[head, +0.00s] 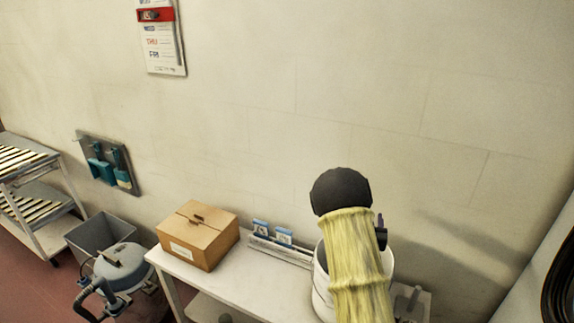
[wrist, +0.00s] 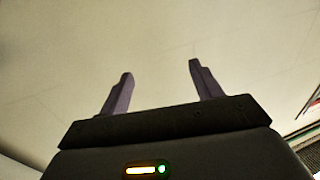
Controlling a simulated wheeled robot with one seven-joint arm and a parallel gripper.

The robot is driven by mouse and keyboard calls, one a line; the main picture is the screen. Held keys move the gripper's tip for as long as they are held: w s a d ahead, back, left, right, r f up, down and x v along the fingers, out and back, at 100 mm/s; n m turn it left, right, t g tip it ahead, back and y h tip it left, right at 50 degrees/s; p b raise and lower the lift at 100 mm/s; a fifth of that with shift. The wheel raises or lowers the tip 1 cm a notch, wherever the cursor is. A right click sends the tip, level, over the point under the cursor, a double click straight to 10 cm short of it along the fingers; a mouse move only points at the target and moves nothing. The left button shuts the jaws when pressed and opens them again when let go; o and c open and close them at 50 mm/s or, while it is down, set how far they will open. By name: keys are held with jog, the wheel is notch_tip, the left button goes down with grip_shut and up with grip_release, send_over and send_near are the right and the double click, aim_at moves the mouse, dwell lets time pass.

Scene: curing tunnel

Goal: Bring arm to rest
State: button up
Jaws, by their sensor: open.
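My gripper (wrist: 160,70) is open in the wrist view. Its two dark purple fingers stand apart with nothing between them, and a pale, plain surface fills the view beyond them. In the head view my arm, in a yellowish sleeve with a dark rounded joint on top, rises at the lower right in front of the wall. I cannot clearly make out the gripper's fingers in that view.
A white bench (head: 228,282) runs along the wall, bearing a closed cardboard box (head: 197,236) and a rack with blue-and-white cards (head: 273,235). At left stand a slatted shelf cart (head: 40,188), a grey bin (head: 90,236) and a grey lidded machine (head: 122,266). The wall above is mostly bare.

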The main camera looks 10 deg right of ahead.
jog(key=s+a+n+g+y, duration=0.1)
jog(key=s+a+g, duration=0.3)
jog(key=s, duration=0.5)
jog(key=s+a+n+g+y+b, duration=0.1)
jog(key=s+a+g+y, duration=0.2)
jog(key=s+a+g, duration=0.2)
jog(key=s+a+n+g+y, duration=0.2)
jog(key=s+a+g, duration=0.3)
jog(key=s+a, duration=0.4)
jog(key=s, duration=0.5)
jog(key=shift+s+a+r+b, duration=0.15)
jog(key=shift+s+r+b, duration=0.1)
jog(key=shift+s+b, duration=0.15)
jog(key=shift+w, duration=0.1)
jog(key=shift+s, duration=0.2)
jog(key=shift+w, duration=0.1)
jog(key=shift+c, duration=0.2)
